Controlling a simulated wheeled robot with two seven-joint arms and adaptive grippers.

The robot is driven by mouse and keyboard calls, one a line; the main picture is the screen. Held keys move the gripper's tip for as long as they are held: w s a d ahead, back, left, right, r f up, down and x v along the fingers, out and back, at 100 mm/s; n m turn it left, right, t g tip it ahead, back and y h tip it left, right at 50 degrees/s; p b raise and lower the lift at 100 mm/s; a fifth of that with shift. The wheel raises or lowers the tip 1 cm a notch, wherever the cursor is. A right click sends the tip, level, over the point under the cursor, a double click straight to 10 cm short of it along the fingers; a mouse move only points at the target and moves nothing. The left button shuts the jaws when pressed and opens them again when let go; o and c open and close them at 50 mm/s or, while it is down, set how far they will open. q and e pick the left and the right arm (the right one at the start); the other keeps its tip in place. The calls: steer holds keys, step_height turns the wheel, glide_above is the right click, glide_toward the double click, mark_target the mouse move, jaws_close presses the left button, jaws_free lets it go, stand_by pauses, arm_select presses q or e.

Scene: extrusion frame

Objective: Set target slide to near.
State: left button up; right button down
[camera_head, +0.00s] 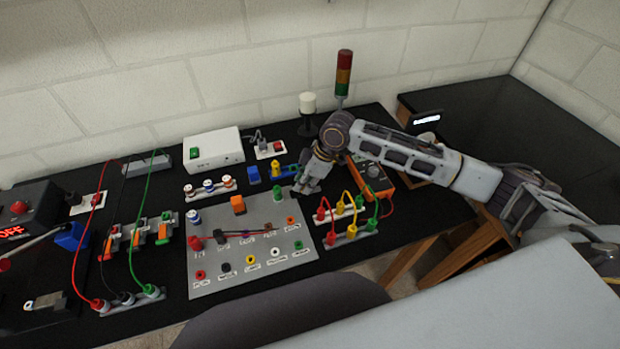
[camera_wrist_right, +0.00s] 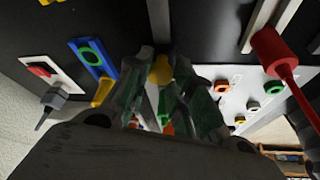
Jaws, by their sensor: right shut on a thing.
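My right gripper (camera_head: 303,190) reaches down over the black bench, just past the back right corner of the grey socket panel (camera_head: 240,277). In the right wrist view its fingers (camera_wrist_right: 160,88) are closed on a small yellow knob (camera_wrist_right: 160,68). The knob sits over a pale narrow rail (camera_wrist_right: 158,20), which looks like the slide. The gripper hides most of the rail in the head view, and I cannot read any near or far marking. My left gripper is not in view.
A blue piece with a yellow part (camera_head: 276,170) stands just left of my right gripper. Red, yellow and green leads (camera_head: 341,212) arch up close on its right. An orange meter (camera_head: 372,178) and a signal tower (camera_head: 344,75) stand nearby.

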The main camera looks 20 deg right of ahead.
steer(key=shift+a, duration=0.8)
steer(key=c, duration=1.2)
jaws_free()
steer(key=shift+c, duration=0.2)
steer(key=shift+d+r, duration=0.1)
steer(key=shift+r, duration=0.05)
steer(key=v, duration=1.1)
steer(key=shift+r, duration=0.3)
steer(key=shift+s+d+f, duration=0.1)
steer(key=shift+s, duration=0.05)
